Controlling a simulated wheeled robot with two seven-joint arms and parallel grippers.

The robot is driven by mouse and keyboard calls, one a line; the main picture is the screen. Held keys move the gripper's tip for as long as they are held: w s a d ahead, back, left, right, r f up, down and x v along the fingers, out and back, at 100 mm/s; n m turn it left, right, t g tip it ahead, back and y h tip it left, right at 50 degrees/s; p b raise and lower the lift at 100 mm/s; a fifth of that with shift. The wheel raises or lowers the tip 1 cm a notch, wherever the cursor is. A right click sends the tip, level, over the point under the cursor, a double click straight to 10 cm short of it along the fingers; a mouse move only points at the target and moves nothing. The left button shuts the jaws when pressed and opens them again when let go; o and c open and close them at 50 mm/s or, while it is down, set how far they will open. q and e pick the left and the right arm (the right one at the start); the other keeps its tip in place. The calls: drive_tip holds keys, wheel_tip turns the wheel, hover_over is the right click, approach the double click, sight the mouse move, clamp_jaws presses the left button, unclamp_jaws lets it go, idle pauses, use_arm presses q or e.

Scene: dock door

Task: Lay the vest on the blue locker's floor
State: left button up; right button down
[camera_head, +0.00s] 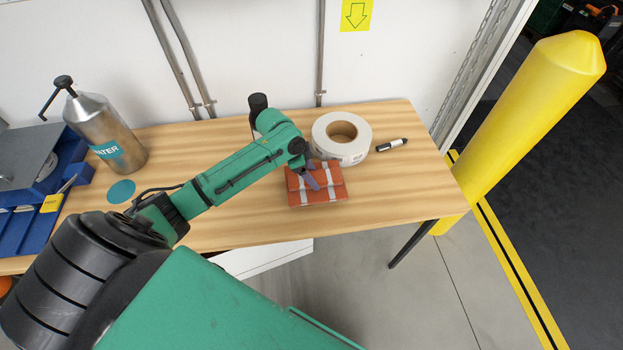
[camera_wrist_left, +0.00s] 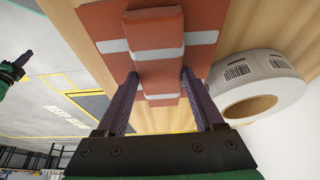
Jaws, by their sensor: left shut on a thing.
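The vest (camera_head: 332,192) is a folded orange-red bundle with pale grey stripes, near the front edge of the wooden table. My left gripper (camera_head: 311,178) reaches down onto it from the left. In the left wrist view, the two purple fingers stand on either side of a raised fold of the vest (camera_wrist_left: 155,48), shut on it. The vest appears to rest on the tabletop. A green and purple part at the left edge of the left wrist view looks like my right gripper (camera_wrist_left: 16,68); its jaws cannot be made out. No blue locker is recognisable in either view.
A metal water bottle (camera_head: 105,128) and a blue tray (camera_head: 30,222) are at the left. A yellow bollard (camera_head: 530,110) stands beyond the table's right end.

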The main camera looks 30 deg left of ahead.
use_arm(q)
wheel_tip(320, 180, down, 3)
drive_tip(key=shift+r, duration=0.1)
use_arm(e)
drive_tip(key=shift+a, duration=0.15)
drive_tip(key=shift+a, duration=0.1)
use_arm(q)
drive_tip(key=o, duration=1.5)
drive_tip(key=shift+c, duration=0.2)
use_arm(e)
drive_tip(key=shift+a, duration=0.1)
